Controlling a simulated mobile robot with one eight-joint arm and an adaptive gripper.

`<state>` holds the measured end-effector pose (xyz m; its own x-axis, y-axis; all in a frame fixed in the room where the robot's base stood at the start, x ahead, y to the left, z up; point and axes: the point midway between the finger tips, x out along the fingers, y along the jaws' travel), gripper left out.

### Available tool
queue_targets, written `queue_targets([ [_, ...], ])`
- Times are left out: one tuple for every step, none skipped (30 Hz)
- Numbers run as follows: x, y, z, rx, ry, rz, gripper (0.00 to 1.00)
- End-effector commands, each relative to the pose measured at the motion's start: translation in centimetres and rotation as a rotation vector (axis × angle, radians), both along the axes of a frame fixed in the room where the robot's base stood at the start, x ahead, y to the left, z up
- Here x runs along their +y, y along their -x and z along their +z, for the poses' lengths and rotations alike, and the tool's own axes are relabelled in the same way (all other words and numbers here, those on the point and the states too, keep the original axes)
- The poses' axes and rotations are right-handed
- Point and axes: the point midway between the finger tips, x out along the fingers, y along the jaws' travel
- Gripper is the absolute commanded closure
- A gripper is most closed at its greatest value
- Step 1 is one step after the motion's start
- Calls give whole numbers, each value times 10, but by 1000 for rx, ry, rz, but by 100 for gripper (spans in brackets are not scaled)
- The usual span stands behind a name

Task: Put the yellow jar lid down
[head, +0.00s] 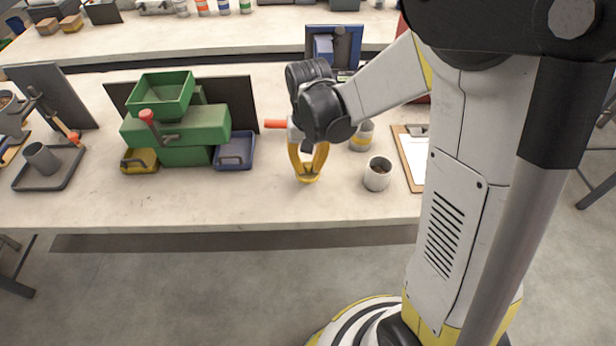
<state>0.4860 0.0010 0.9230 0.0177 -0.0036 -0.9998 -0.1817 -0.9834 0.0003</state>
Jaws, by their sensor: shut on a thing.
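My gripper (308,171) has yellow fingers and points down over the front middle of the bench. It is shut on the yellow jar lid (308,179), a small yellow piece at the fingertips that is hard to tell from the fingers. The lid is low over the bench top; I cannot tell whether it touches it. An open white jar (377,174) stands upright just to the right, apart from the gripper.
A green machine (205,125) stands left, with a yellow bin (140,160) and blue bin (236,151) in front. An orange-red handle (276,124) is behind my gripper. A clipboard (416,158) lies right. The bench's front strip (230,200) is clear.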

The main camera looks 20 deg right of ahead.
Motion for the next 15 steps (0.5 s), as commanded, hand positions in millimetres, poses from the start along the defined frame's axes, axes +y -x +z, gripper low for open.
queue_targets([
  [0, 0, -7, 0, 0, 0, 98],
  [0, 0, -11, 0, 0, 0, 98],
  [0, 0, -18, 0, 0, 0, 98],
  [0, 0, -24, 0, 0, 0, 98],
  [0, 0, -29, 0, 0, 0, 98],
  [0, 0, -35, 0, 0, 0, 98],
  [0, 0, -38, 0, 0, 0, 98],
  [0, 0, -39, 0, 0, 0, 98],
  [0, 0, -39, 0, 0, 0, 98],
  [0, 0, -39, 0, 0, 0, 98],
  [-1, 0, -38, 0, 0, 0, 98],
  [0, 0, -37, 0, 0, 0, 98],
  [0, 0, -37, 0, 0, 0, 98],
  [0, 0, -37, 0, 0, 0, 98],
  [-1, 0, -38, 0, 0, 0, 98],
])
